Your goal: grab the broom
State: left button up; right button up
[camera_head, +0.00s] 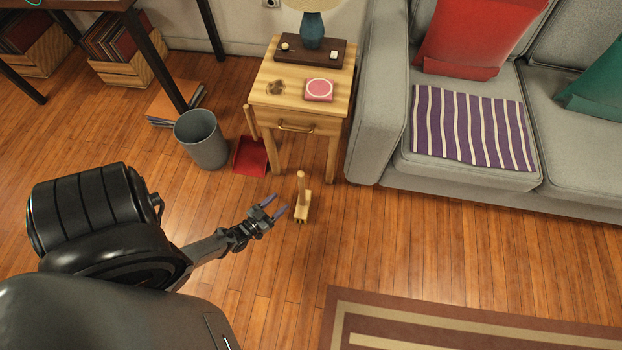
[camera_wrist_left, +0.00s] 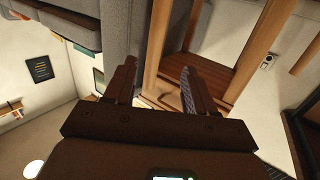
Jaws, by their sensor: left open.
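The broom (camera_head: 301,190) is a small wooden one with an upright handle and a pale block head on the wooden floor, in front of the side table in the head view. My left gripper (camera_head: 275,206) is open, low over the floor just left of the broom, with its fingers pointing towards it. A gap shows between the fingertips and the broom. In the left wrist view the open gripper (camera_wrist_left: 156,75) has a wooden upright beyond its fingers; I cannot tell whether that is the broom handle or a table leg. My right gripper is out of view.
The side table (camera_head: 310,100) stands behind the broom, with a red dustpan (camera_head: 251,158) and grey bin (camera_head: 202,139) to its left. The grey sofa (camera_head: 375,120) is to the right. A striped rug (camera_head: 450,330) lies in front; floor around the broom is clear.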

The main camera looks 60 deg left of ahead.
aim_at(300, 192)
pick_arm(q)
jog(key=w+f+b, duration=0.1)
jog(key=w+b, duration=0.1)
jog(key=w, duration=0.1)
jog(key=w+a+f+b, duration=0.1)
jog(key=w+f+b, duration=0.1)
jog(key=w+b, duration=0.1)
jog(key=w+a+f+b, duration=0.1)
jog(key=w+f+b, duration=0.1)
jog(key=w, duration=0.3)
jog(key=shift+w+a+r+b, duration=0.1)
jog(key=shift+w+a+b, duration=0.15)
jog(key=shift+w, duration=0.25)
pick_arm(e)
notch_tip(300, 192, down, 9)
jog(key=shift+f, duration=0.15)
pick_arm(q)
jog(key=shift+s+d, duration=0.1)
jog(key=shift+s, duration=0.05)
jog(key=shift+c, duration=0.3)
jog(key=shift+c, duration=1.3)
grip_shut()
